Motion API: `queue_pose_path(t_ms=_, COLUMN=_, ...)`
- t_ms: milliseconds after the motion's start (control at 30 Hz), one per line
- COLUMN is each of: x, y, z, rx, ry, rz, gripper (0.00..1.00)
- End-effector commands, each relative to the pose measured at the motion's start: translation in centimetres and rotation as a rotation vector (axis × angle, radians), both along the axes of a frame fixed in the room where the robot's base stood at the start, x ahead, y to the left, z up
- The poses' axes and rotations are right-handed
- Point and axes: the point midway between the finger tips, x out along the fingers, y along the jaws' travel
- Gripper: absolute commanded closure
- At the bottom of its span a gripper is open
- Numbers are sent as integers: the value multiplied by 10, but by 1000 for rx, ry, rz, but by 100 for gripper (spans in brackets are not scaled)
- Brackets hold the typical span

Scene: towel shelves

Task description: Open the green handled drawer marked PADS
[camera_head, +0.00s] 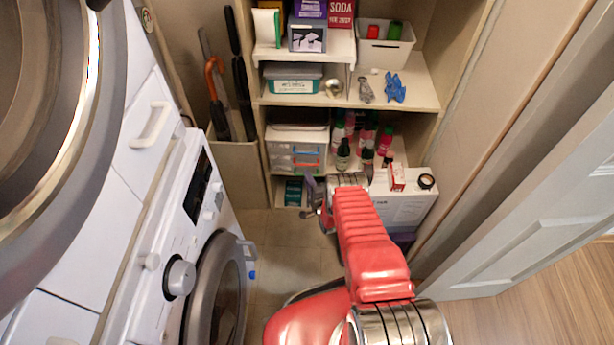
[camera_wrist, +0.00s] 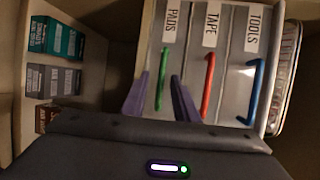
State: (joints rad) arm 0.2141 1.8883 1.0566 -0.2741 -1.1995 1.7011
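The small drawer unit (camera_head: 283,160) sits on a lower shelf in the head view. In the wrist view it appears turned, with three grey drawer fronts side by side. The PADS drawer (camera_wrist: 157,55) has a green handle (camera_wrist: 163,82) and looks shut. My gripper (camera_wrist: 159,77) is open and empty, its two purple fingers on either side of the green handle in the picture. I cannot tell how far the fingertips are from the handle. In the head view my gripper (camera_head: 316,190) is low in front of the shelves, partly hidden by my red arm.
Beside PADS are the TAPE drawer with a red handle (camera_wrist: 209,82) and the TOOLS drawer with a blue handle (camera_wrist: 253,88). Bottles (camera_head: 343,155) and a white box (camera_head: 405,207) are right of the unit. Washing machines line the left.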

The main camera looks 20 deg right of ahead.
Motion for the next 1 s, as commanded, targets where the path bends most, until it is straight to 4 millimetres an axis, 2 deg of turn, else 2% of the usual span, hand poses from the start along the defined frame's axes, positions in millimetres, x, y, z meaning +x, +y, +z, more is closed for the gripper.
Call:
queue_pose_path(t_ms=300, x=22, y=1, z=-4, rx=-1, ry=-1, rz=1, gripper=73)
queue_pose_path(t_ms=700, x=26, y=2, z=-5, rx=-1, ry=0, rz=1, gripper=73)
queue_pose_path(t_ms=1000, x=26, y=2, z=-5, rx=-1, ry=0, rz=1, gripper=94)
